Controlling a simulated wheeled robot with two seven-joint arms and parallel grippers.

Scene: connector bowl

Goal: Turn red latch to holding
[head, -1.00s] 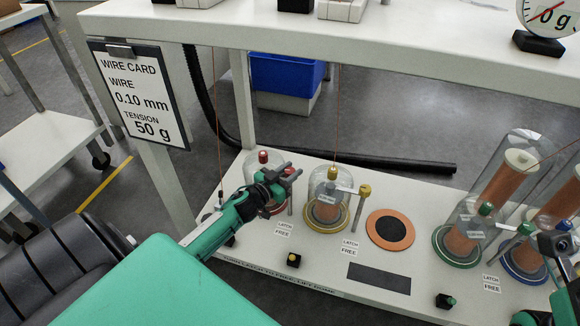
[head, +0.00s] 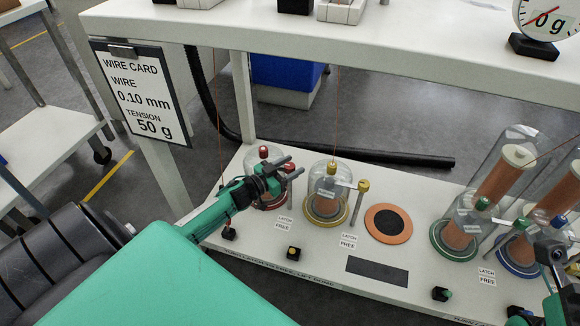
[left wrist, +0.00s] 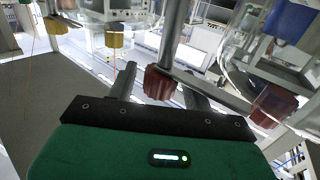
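The red station (head: 268,200) is a clear dome on a red ring at the left of the bench, with a red knob (head: 263,151) on top. My left gripper (head: 291,166) reaches over its right side and hides much of it. In the left wrist view, a red latch knob (left wrist: 160,83) on a grey post stands between my two open fingers, with narrow gaps beside it. A second red knob (left wrist: 271,106) is to the right, by clear glass. A label in front reads LATCH FREE (head: 284,223). My right gripper (head: 556,252) is partly visible at the right edge; its opening is unclear.
The yellow station (head: 325,208) with its yellow latch knob (head: 363,185) is close on the right. Beyond are an orange-and-black disc (head: 388,223), then green (head: 455,243) and blue (head: 520,262) stations with spools. Thin wires rise from the left stations. A shelf (head: 330,50) crosses above.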

